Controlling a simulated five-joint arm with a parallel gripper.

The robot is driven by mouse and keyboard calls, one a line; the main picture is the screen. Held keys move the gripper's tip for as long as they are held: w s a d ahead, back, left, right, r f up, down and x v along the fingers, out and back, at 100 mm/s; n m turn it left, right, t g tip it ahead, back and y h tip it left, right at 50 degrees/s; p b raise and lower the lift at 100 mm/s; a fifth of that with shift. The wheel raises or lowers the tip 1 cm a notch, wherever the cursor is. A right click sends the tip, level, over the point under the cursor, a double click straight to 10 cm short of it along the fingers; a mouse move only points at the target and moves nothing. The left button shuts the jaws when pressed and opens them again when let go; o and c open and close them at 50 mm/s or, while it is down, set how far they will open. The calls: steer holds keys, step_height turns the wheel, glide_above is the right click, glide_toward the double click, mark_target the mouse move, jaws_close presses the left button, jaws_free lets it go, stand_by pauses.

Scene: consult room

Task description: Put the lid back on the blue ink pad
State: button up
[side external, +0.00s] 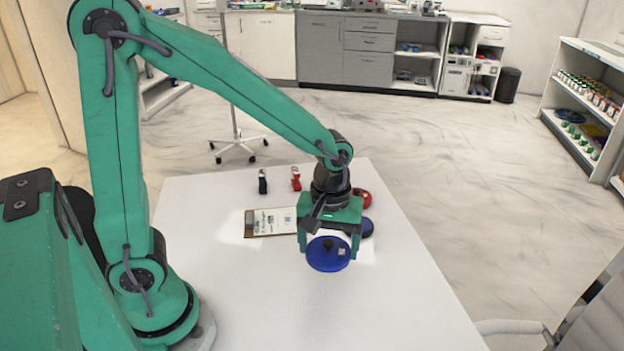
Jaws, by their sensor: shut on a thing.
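My gripper (329,247) points down over the white table. It is shut on a round blue lid (320,264) with a small dark knob on top. From this view I cannot tell how high the lid is above the table. A darker blue round thing, probably the blue ink pad (367,228), lies just behind and to the right of the gripper. The gripper body hides its left part, so I cannot see its top fully. The held lid is in front of it in the picture, apart from it.
A red round pad (362,198) lies behind the blue one, partly hidden by my arm. A card or clipboard (270,222) lies left of the gripper. A black stamp (262,182) and a red stamp (296,179) stand farther back. The front of the table (300,315) is clear.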

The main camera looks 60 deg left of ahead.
steer(key=w+a+f+n, duration=0.1)
steer(key=w+a+n, duration=0.1)
steer(key=w+a, duration=0.4)
steer(key=w+a+f+n, duration=0.1)
steer(key=w+a+n, duration=0.2)
steer(key=w, duration=0.9)
steer(key=a, duration=0.3)
steer(key=shift+w+f, duration=0.2)
steer(key=shift+d+f, duration=0.1)
steer(key=shift+f, duration=0.1)
steer(key=shift+f, duration=2.95)
steer(key=shift+f, duration=0.25)
steer(key=o, duration=0.9)
steer(key=shift+o, duration=0.2)
